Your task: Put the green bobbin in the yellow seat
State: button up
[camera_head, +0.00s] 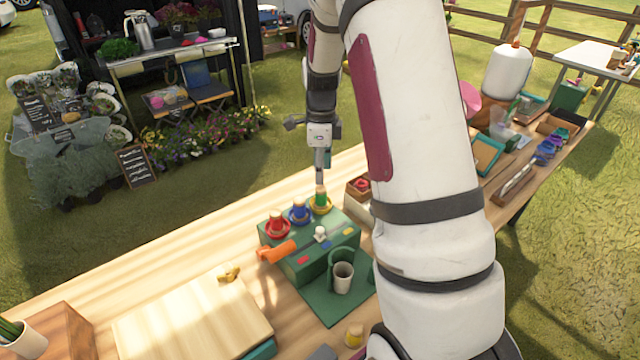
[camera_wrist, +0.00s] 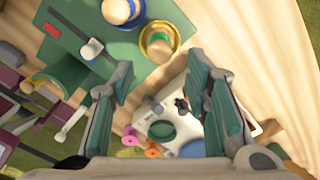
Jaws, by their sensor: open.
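The green bobbin (camera_head: 320,192), with a tan top and a green band, stands in the yellow seat (camera_head: 320,207) at the far right of the seat row on the green box (camera_head: 305,262). It looks upright. In the wrist view, the bobbin (camera_wrist: 158,43) sits inside the yellow ring (camera_wrist: 146,33), beyond my fingertips. My gripper (camera_wrist: 160,68) is open and empty, its green-padded fingers spread on either side of the picture. In the head view, my gripper (camera_head: 320,172) hangs just above the bobbin. Whether the bobbin is fully seated I cannot tell.
A blue seat (camera_head: 299,216) and a red seat (camera_head: 276,231) hold bobbins beside the yellow one. An orange handle (camera_head: 276,251) juts from the box. A cup (camera_head: 343,277) stands in front. My arm hides part of the table; the bench at left rear is clear.

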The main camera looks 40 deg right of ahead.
aim_at(321, 188)
jog(key=s+a+r+n+t, duration=0.1)
jog(key=s+a+r+n, duration=0.4)
jog(key=r, duration=0.4)
jog(key=s+a+r+n+t, duration=0.1)
jog(key=s+a+r+n, duration=0.3)
jog(key=a+r+n, duration=0.35)
jog(key=s+a+r+n+t, duration=0.1)
jog(key=s+a+r+n, duration=0.1)
jog(key=s+n, duration=0.5)
jog(key=s+a+r+n+t, duration=0.2)
jog(key=s+a+n, duration=0.3)
jog(key=s+n, duration=0.2)
jog(key=shift+s+a, duration=0.15)
jog(key=shift+s, duration=0.65)
jog(key=shift+r, duration=0.15)
jog(key=shift+c, duration=0.3)
